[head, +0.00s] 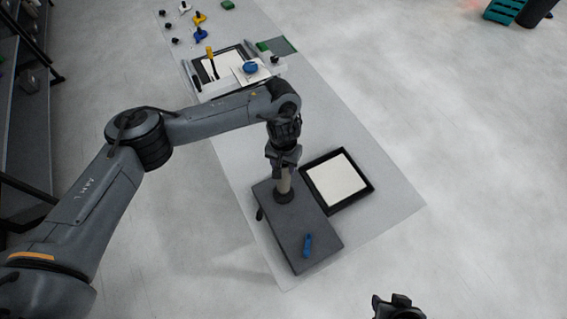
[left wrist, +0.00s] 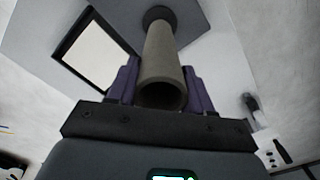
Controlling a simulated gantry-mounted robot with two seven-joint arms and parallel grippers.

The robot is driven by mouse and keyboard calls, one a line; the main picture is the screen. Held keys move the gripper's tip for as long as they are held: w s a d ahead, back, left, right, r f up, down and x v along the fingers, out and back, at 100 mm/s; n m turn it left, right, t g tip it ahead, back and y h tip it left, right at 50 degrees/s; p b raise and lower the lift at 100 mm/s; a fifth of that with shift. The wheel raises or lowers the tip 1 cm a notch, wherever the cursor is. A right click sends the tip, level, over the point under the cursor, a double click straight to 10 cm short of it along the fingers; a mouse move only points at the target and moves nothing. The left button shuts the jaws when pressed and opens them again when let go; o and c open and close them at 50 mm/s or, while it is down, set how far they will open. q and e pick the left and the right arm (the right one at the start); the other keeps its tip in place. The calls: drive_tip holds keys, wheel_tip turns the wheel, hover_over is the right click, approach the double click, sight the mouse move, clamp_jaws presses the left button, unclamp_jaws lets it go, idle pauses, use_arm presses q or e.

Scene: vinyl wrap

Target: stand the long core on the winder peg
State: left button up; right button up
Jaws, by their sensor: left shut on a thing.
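The long core (head: 284,181) is a beige hollow tube. My left gripper (head: 283,163) is shut on its upper part and holds it about upright. Its lower end meets the dark round winder base (head: 285,196) on the grey board in the head view. In the left wrist view the core (left wrist: 161,65) runs between the purple fingers of my left gripper (left wrist: 161,88) to the dark disc (left wrist: 158,14). The peg itself is hidden, and I cannot tell how far the core sits over it. My right gripper (head: 398,306) shows only partly at the bottom edge.
The grey board (head: 318,246) carries a blue tool (head: 307,245). A black-framed tray with a white sheet (head: 337,182) lies right of it. Another tray (head: 196,80), a blue roll (head: 250,67) and small coloured tools (head: 199,34) are farther back. The table's right side is clear.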

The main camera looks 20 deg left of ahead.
use_arm(q)
drive_tip(key=shift+f, duration=0.15)
drive_tip(key=shift+f+b, duration=1)
drive_tip(key=shift+f, duration=1.4)
drive_tip(key=o, duration=1.4)
drive_tip(key=shift+o, duration=0.2)
wheel_tip(320, 180, up, 11)
drive_tip(key=p, duration=0.1)
drive_tip(key=shift+f, duration=0.1)
